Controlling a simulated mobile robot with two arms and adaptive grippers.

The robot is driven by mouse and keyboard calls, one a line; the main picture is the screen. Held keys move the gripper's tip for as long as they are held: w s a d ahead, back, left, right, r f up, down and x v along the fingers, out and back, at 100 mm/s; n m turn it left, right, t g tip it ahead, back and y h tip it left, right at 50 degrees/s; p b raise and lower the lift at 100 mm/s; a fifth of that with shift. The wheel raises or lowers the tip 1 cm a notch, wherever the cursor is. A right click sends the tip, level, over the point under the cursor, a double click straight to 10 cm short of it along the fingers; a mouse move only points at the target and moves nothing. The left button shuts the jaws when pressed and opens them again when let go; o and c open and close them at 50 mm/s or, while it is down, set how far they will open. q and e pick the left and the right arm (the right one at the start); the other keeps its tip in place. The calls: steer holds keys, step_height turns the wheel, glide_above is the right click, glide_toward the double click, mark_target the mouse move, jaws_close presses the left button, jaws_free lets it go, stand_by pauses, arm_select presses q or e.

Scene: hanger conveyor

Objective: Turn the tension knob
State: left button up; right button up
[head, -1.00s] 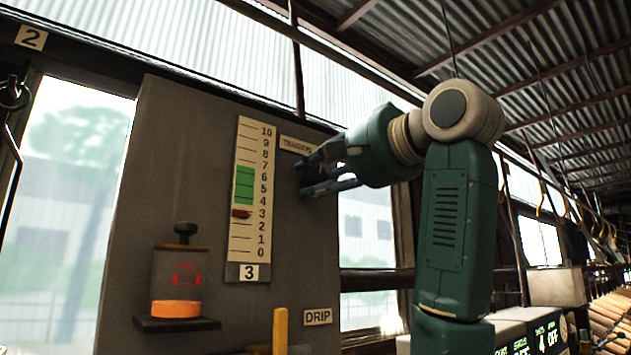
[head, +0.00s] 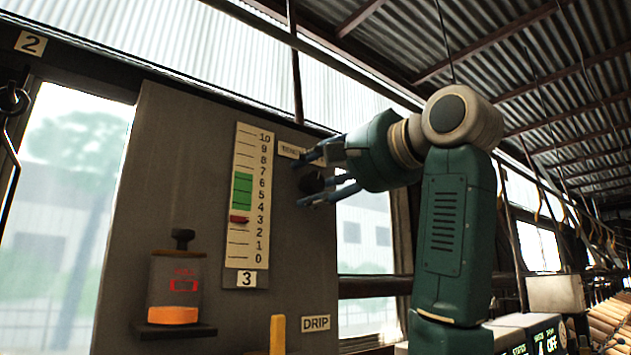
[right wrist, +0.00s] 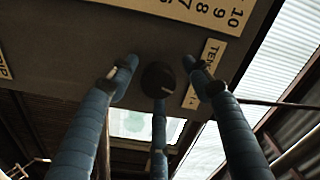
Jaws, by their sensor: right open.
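The tension knob (head: 311,182) is a dark round knob on the grey panel, below a small label (head: 291,151). My right gripper (head: 312,181) is open with its blue fingers spread around the knob. In the right wrist view the knob (right wrist: 158,79) shows between the three fingertips, with a pale mark on its face; I cannot tell whether any finger touches it. The tension scale (head: 248,240) runs from 0 to 10. Its red pointer (head: 239,219) stands at about 3, below the green band (head: 242,190). My left gripper is not in view.
A jar with orange contents (head: 173,290) stands on a small shelf at the panel's lower left. A yellow handle (head: 278,335) and a DRIP label (head: 315,323) are at the bottom. Windows flank the panel (head: 200,120).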

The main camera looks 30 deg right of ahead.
steer(key=s+d, duration=0.1)
steer(key=s, duration=1.1)
